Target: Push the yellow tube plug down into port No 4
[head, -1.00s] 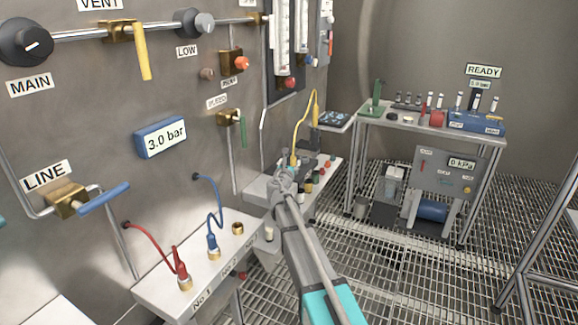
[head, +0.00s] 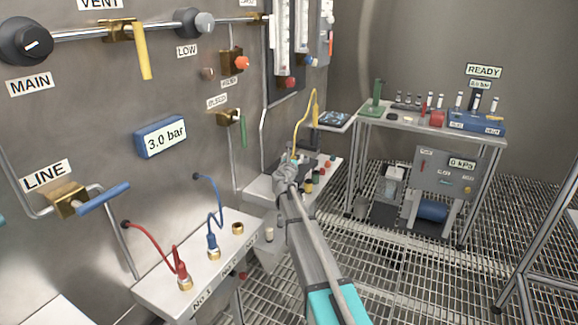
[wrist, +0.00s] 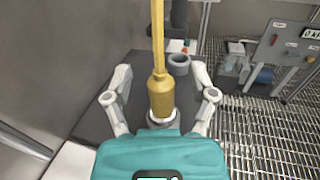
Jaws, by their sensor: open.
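The yellow plug (wrist: 161,97) stands upright between my gripper's fingers in the wrist view, with space on both sides of it. A pale ring shows at its lower end; I cannot tell whether it is seated there. Its yellow tube (head: 305,118) rises from behind my gripper in the head view and bends over near the wall. My gripper (head: 287,174) is open over the far grey block, and its two fingers (wrist: 159,97) show in the wrist view. My gripper hides the plug's lower part in the head view. I cannot read a No 4 label.
The near block (head: 162,287) holds a red plug (head: 182,275), a blue plug (head: 212,245) and an empty brass port (head: 237,228). A bench (head: 425,127) stands behind; grating floor lies right.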

